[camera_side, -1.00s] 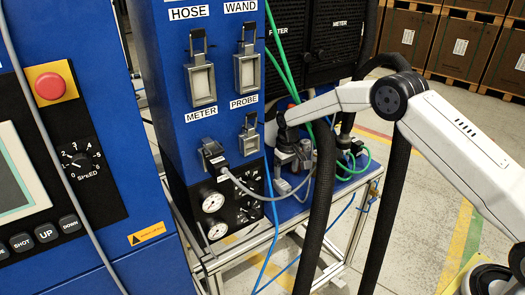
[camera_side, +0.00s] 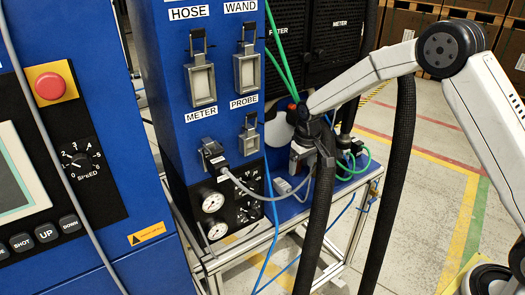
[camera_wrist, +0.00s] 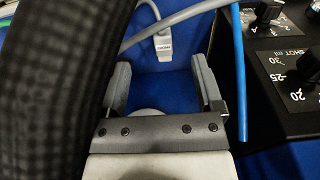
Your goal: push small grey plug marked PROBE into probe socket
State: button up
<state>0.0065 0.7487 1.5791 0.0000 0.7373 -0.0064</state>
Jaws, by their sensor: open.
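A small grey plug (camera_wrist: 158,42) lies on the blue shelf beyond my fingertips in the wrist view, its label too small to read. In the side view it seems to be the pale block (camera_side: 283,186) on the shelf. My gripper (camera_wrist: 162,72) is open and empty, its two fingers apart, with the plug ahead and roughly between their lines. In the side view my gripper (camera_side: 302,158) is low over the shelf, partly hidden by the black hose. The probe socket (camera_side: 249,138) under the PROBE label on the blue column has a metal latch frame and no plug in it.
A plug with a grey cable sits in the METER socket (camera_side: 213,158). The HOSE socket (camera_side: 201,82) and WAND socket (camera_side: 247,70) are above. A thick black hose (camera_side: 320,195) and a blue tube (camera_wrist: 240,75) run close beside my gripper. A knob panel (camera_wrist: 285,60) is at right.

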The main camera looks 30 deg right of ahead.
jog(key=s+r+t, duration=0.1)
jog(key=s+r, duration=0.1)
jog(key=s, duration=1)
jog(key=s+r, duration=0.3)
jog(key=s, duration=0.8)
jog(key=shift+s+a+t, duration=0.15)
jog(key=shift+s+t, duration=0.25)
jog(key=shift+r, duration=0.1)
jog(key=shift+o, duration=0.4)
jog(key=shift+w, duration=0.1)
